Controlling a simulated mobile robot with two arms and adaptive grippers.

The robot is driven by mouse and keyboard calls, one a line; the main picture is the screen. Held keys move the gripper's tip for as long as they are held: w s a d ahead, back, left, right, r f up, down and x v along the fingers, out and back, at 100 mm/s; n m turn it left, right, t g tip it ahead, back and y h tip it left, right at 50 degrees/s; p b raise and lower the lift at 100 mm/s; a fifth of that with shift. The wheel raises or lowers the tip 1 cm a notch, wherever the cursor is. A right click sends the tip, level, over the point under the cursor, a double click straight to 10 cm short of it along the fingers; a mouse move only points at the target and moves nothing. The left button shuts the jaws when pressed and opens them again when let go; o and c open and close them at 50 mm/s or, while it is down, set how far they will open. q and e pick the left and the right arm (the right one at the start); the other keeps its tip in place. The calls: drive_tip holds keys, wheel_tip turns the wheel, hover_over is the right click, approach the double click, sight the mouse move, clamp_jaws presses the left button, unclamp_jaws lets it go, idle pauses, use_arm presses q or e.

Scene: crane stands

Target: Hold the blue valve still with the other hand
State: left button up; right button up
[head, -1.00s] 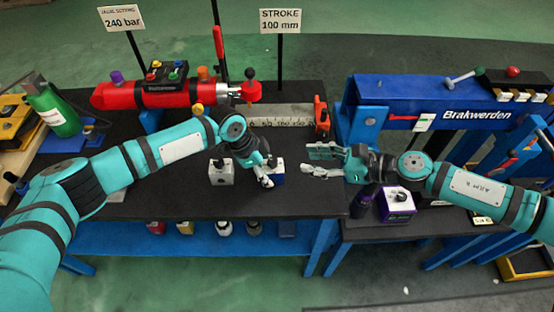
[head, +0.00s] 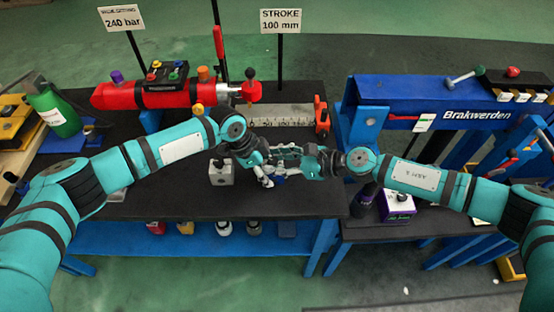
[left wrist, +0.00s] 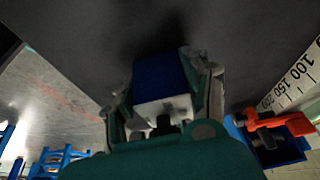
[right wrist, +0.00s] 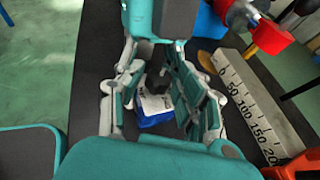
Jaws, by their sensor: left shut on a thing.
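The blue valve is a small block, blue on one part and white on another, standing on the dark bench. In the left wrist view the valve (left wrist: 158,78) sits between the fingers of my left gripper (left wrist: 165,85), which is shut on it. In the head view my left gripper (head: 264,176) comes down on it and hides most of it. My right gripper (head: 285,162) reaches in from the right, close beside the left one. In the right wrist view its fingers (right wrist: 160,95) are spread, with the valve (right wrist: 157,118) showing in the gap. I cannot tell whether they touch it.
A grey-white valve block (head: 221,173) stands just left. Behind lie a steel scale (head: 280,120) with an orange end piece (head: 321,116) and a red cylinder (head: 150,93). A purple block (head: 398,205) stands on the right bench, below the blue press beam (head: 420,102).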

drive_tip(key=shift+a, duration=0.1)
clamp_jaws()
idle(0.4)
drive_tip(key=shift+s+a+r+m+t+h, duration=0.1)
drive_tip(key=shift+a+m+t+h, duration=0.15)
drive_tip(key=shift+m+t, duration=0.4)
drive_tip(key=shift+s+a+r+m+t+h, duration=0.15)
drive_tip(key=shift+m+t+h, duration=0.2)
drive_tip(key=shift+m+t, duration=0.25)
drive_tip(key=m+t+h, duration=0.2)
drive_tip(key=m, duration=0.1)
drive_tip(key=shift+f+t, duration=0.2)
drive_tip(key=shift+t, duration=0.15)
drive_tip(key=shift+m+t+h, duration=0.25)
drive_tip(key=shift+t+h, duration=0.05)
drive_tip(key=shift+h, duration=0.1)
drive_tip(key=shift+w+r, duration=0.15)
drive_tip(key=shift+r, duration=0.05)
